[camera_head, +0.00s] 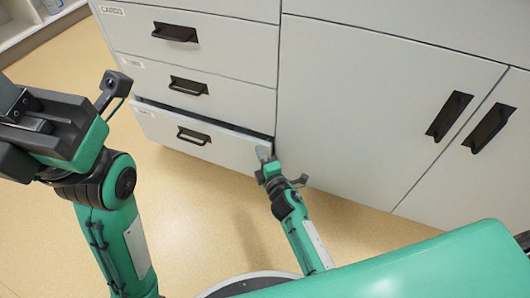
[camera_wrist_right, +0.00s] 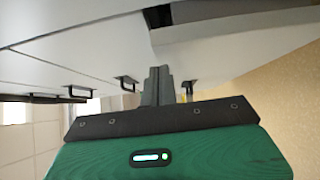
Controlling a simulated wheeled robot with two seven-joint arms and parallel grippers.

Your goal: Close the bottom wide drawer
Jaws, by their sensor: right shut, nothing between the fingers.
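The bottom wide drawer (camera_head: 222,147) is the lowest in the left stack of the grey cabinet. It stands slightly open, with a dark gap along its top edge. Its black handle (camera_head: 194,136) is on its front. My right gripper (camera_head: 264,153) is at the right end of the drawer front, seemingly against it; contact is not certain. In the right wrist view its fingers (camera_wrist_right: 157,86) are shut together and empty, pointing at the pale fronts. My left gripper (camera_head: 15,105) is raised at the left edge of the head view, away from the drawer; its fingers are not clear.
Two drawers above, the middle one (camera_head: 235,97) and the upper one (camera_head: 235,50), look closed. A cabinet door (camera_head: 350,110) with a black handle (camera_head: 449,116) is to the right, also closed. A white shelf (camera_head: 20,30) stands at top left. The tan floor (camera_head: 190,220) before the drawer is clear.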

